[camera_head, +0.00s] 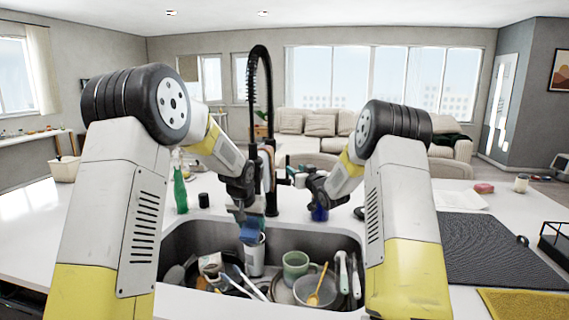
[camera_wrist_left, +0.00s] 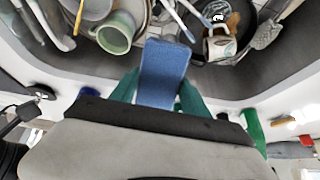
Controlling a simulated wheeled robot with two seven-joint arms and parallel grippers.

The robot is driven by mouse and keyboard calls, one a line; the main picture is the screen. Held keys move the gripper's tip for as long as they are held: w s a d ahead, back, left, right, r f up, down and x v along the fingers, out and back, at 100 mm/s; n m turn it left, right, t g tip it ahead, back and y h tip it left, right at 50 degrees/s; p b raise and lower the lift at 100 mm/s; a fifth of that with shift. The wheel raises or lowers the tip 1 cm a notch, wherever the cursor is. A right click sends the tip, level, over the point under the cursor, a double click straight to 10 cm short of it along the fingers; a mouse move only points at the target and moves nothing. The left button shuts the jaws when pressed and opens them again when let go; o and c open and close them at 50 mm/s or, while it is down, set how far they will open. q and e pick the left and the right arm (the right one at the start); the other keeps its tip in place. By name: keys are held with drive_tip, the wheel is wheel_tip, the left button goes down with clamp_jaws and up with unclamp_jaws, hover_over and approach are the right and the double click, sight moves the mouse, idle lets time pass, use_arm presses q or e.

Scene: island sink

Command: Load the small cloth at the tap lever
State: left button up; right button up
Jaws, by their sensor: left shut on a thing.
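A small blue cloth (camera_head: 250,231) hangs from my left gripper (camera_head: 243,215) above the back part of the sink. In the left wrist view the cloth (camera_wrist_left: 163,75) shows as a flat blue piece between the green fingers of my left gripper (camera_wrist_left: 157,95), which is shut on it. The tall black tap (camera_head: 268,130) stands behind the sink, close beside my left gripper. The tap lever cannot be made out clearly. My right gripper (camera_head: 319,203) is behind the sink, right of the tap, by a dark blue item (camera_head: 320,214); its fingers are too unclear to judge.
The sink (camera_head: 180,245) holds a white cup (camera_head: 255,258), a green mug (camera_head: 296,265), a patterned mug (camera_head: 211,265) and several utensils. A green bottle (camera_head: 180,190) and a black cylinder (camera_head: 204,200) stand behind it. A black mat (camera_head: 490,250) lies to the right.

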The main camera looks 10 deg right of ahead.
drive_tip(key=x, duration=1.1)
drive_tip(key=shift+w, duration=0.25)
drive_tip(key=shift+a, duration=0.1)
clamp_jaws()
idle(0.9)
